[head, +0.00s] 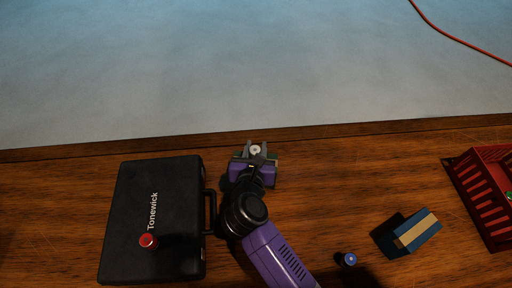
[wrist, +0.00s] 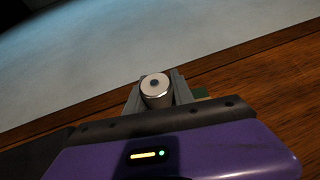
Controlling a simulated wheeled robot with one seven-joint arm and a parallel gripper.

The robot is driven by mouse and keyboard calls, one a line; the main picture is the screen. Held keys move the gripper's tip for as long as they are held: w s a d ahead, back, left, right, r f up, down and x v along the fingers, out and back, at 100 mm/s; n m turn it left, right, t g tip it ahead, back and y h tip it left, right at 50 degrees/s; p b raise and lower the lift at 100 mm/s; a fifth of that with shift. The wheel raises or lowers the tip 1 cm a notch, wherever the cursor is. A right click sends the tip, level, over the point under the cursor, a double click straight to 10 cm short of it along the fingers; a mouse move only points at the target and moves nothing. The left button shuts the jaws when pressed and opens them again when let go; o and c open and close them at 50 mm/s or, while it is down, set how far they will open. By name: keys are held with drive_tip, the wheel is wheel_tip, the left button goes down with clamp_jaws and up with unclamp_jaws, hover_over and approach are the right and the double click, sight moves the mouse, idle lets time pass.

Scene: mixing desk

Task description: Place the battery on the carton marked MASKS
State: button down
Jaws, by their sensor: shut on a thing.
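My gripper (head: 255,150) is near the back edge of the desk, right of the black case. It is shut on a pale-topped metallic cylinder, which looks like the battery (wrist: 156,88). The cylinder stands between the two fingers, its round end with a dark centre facing the wrist camera. It also shows small in the head view (head: 255,149). A blue box with a tan band (head: 417,231) lies at the right of the desk, apart from my gripper. It may be the carton, but I can read no MASKS marking on it.
A black case marked Tonewick (head: 130,215) lies at left with a red knob-like item (head: 148,241) on it. A small blue-topped item (head: 348,259) is at front. A red crate (head: 478,195) stands far right. A green piece (wrist: 201,92) is beside my gripper. Desk between gripper and box is clear.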

drive_tip(key=c, duration=1.1)
unclamp_jaws()
drive_tip(key=shift+f, duration=0.1)
drive_tip(key=shift+s+r, duration=0.15)
drive_tip(key=shift+r, duration=0.05)
drive_tip(key=b+v, duration=0.1)
drive_tip(key=v, duration=1)
drive_tip(key=shift+s+a+r, duration=0.15)
drive_tip(key=shift+s+r, duration=0.05)
drive_tip(key=shift+s, duration=0.1)
